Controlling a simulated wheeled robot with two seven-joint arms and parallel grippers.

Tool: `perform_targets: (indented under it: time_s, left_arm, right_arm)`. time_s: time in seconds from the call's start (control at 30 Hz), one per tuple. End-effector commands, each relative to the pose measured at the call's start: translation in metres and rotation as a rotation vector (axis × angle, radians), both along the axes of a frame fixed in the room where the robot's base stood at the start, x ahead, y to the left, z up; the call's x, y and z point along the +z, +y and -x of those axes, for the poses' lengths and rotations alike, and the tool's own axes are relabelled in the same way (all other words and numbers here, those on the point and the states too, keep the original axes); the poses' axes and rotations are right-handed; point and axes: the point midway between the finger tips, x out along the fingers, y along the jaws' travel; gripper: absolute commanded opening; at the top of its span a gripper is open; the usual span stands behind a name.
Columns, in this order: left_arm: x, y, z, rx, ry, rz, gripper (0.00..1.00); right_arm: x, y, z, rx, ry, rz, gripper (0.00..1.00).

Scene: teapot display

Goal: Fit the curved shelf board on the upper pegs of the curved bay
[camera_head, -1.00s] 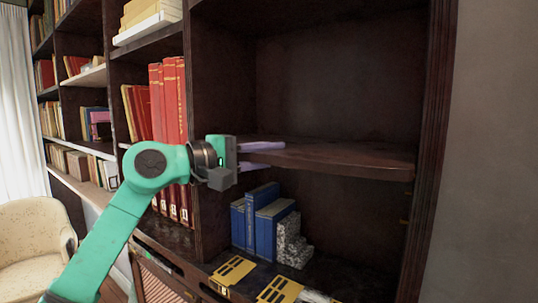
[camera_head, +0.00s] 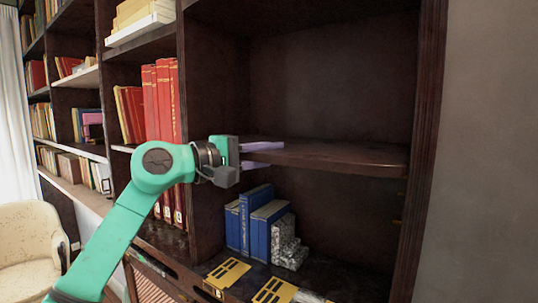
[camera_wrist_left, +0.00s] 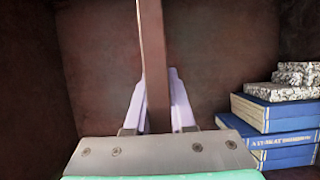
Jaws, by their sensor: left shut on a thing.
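The dark brown curved shelf board (camera_head: 340,160) lies roughly level inside the curved bay (camera_head: 330,80), across its middle. My left gripper (camera_head: 262,154) is shut on the board's left front part, with one pale purple finger above and one below. In the left wrist view the board (camera_wrist_left: 155,60) shows edge-on between the two fingers (camera_wrist_left: 157,105). Small brass-coloured pegs (camera_head: 400,193) show on the bay's right wall, below the board's right end. The pegs under the board are hidden, so I cannot tell whether it rests on any. My right gripper is not in view.
Blue books (camera_head: 258,220) and a speckled grey stepped block (camera_head: 289,245) stand on the bay's bottom below the board. Yellow plates (camera_head: 228,272) lie at its front edge. Red books (camera_head: 163,100) fill the bay to the left. The space above the board is empty.

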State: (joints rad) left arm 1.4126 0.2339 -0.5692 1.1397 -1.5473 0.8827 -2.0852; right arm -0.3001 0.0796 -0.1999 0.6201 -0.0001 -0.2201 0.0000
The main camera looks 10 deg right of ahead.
Motion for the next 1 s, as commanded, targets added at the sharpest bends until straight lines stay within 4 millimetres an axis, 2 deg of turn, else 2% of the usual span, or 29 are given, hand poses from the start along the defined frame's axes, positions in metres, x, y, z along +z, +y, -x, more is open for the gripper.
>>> perform_targets:
  time_s: [0.17, 0.2, 0.27, 0.57, 0.67, 0.77, 1.0]
  left_arm:
    - [0.004, -0.002, -0.002, 0.000, -0.007, 0.007, 0.00]
    - [0.004, -0.002, -0.002, 0.000, -0.006, 0.006, 0.34]
    - [0.004, -0.002, -0.002, 0.000, -0.006, 0.006, 0.57]
    - [-0.003, -0.002, -0.003, 0.000, 0.004, -0.005, 0.57]
    - [-0.005, 0.005, 0.001, 0.001, 0.000, -0.004, 0.57]
    - [-0.009, 0.024, 0.010, 0.004, -0.002, -0.002, 0.57]
    - [-0.007, 0.087, 0.045, 0.005, -0.006, 0.001, 0.57]
  right_arm:
    - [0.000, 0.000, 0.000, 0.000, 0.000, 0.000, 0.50]
    - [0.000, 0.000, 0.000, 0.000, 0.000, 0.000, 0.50]
    - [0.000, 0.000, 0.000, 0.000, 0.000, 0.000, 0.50]
    - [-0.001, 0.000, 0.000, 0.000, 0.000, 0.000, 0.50]
    - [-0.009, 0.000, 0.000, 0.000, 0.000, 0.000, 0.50]
    - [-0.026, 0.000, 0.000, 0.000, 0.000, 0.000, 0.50]
    - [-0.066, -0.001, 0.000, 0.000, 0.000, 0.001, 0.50]
